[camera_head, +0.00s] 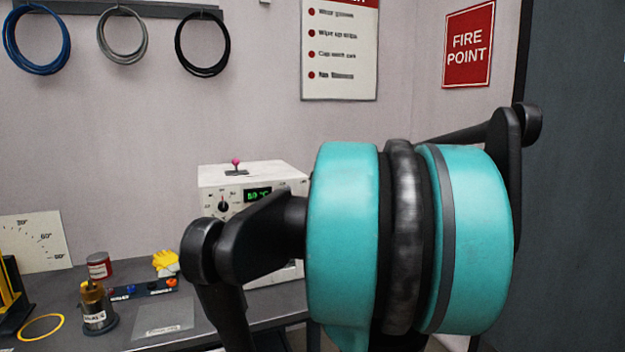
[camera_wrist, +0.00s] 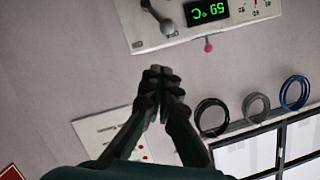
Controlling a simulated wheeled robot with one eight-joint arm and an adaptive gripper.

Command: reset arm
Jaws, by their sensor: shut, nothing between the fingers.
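My arm, in teal and black, fills the middle and right of the head view and hides much of what lies behind it. My gripper (camera_wrist: 161,74) shows in the wrist view with its dark fingertips together and nothing between them. It is in the air, apart from any object. The wrist view is upside down and shows the wall and a white box with a green display behind the gripper.
The white box with a green display (camera_head: 258,194) stands on the grey bench (camera_head: 262,310). Left of it are a brass-topped cylinder (camera_head: 94,308), a red can (camera_head: 99,266) and a yellow item (camera_head: 165,262). Coiled tubes, blue (camera_head: 38,40), grey (camera_head: 122,36) and black (camera_head: 203,44), hang on the wall.

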